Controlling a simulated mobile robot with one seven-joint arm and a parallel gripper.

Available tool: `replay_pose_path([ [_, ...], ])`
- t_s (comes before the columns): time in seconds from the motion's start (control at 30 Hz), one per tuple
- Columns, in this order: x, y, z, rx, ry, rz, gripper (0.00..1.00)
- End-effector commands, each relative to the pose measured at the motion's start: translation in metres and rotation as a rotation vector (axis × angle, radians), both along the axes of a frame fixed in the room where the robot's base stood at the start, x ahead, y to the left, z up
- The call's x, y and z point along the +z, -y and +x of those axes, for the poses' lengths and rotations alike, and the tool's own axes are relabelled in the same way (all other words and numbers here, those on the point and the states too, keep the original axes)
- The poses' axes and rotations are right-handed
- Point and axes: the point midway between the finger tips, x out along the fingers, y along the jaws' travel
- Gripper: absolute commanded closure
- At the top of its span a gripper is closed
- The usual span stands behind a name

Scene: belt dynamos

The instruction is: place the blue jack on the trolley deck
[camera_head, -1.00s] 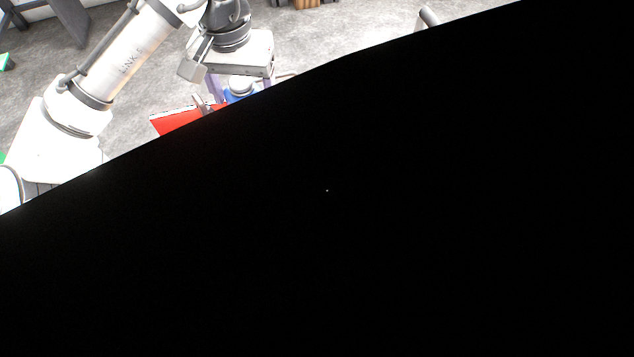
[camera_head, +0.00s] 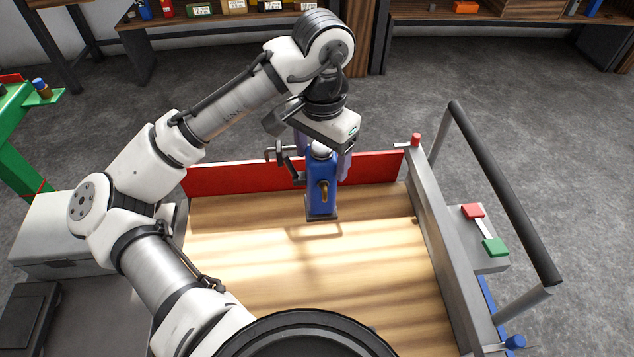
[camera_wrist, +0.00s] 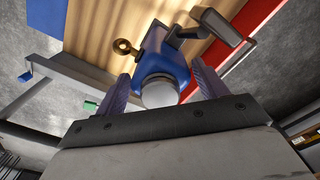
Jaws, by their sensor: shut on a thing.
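The blue jack (camera_head: 321,192) is upright, with a silver rounded top, a brass-coloured knob on its front and a dark lever at its left. My gripper (camera_head: 322,155) points down over it and is shut on its upper part. In the wrist view, the jack (camera_wrist: 163,62) is between the two purple fingers of my gripper (camera_wrist: 162,84). The trolley deck (camera_head: 250,275) is pale wood, and the jack is over its far middle part, near the red end board. Its dark base is at or just above the deck; I cannot tell whether they touch.
A red board (camera_head: 230,178) closes the deck's far edge. A grey rail (camera_head: 432,235) runs along the right, with a dark push handle (camera_head: 500,190) beyond it and a panel with red and green buttons (camera_head: 483,232). The deck's near and right parts are clear.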

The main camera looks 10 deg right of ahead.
Motion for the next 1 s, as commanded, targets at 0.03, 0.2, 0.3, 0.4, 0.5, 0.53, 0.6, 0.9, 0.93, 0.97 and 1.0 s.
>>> replay_pose_path([
  [0.03,-0.008,0.000,-0.001,0.000,-0.002,-0.004,0.99],
  [0.2,-0.046,0.001,-0.001,-0.001,-0.004,-0.005,0.99],
  [0.3,-0.067,0.000,-0.001,0.001,-0.002,-0.001,0.99],
  [0.4,-0.090,0.000,-0.001,0.001,-0.001,-0.001,0.99],
  [0.5,-0.111,0.000,-0.001,0.002,-0.002,-0.001,0.99],
  [0.53,-0.117,0.000,-0.001,0.002,-0.001,-0.001,0.99],
  [0.6,-0.129,0.000,-0.001,0.000,0.000,0.000,0.99],
  [0.9,-0.153,0.000,0.000,0.001,0.001,-0.001,0.99],
  [0.93,-0.156,0.000,0.000,0.001,0.001,-0.001,0.99],
  [0.97,-0.159,0.000,-0.001,0.001,0.001,-0.001,0.99],
  [1.0,-0.164,0.000,-0.001,0.001,0.000,-0.001,0.99],
])
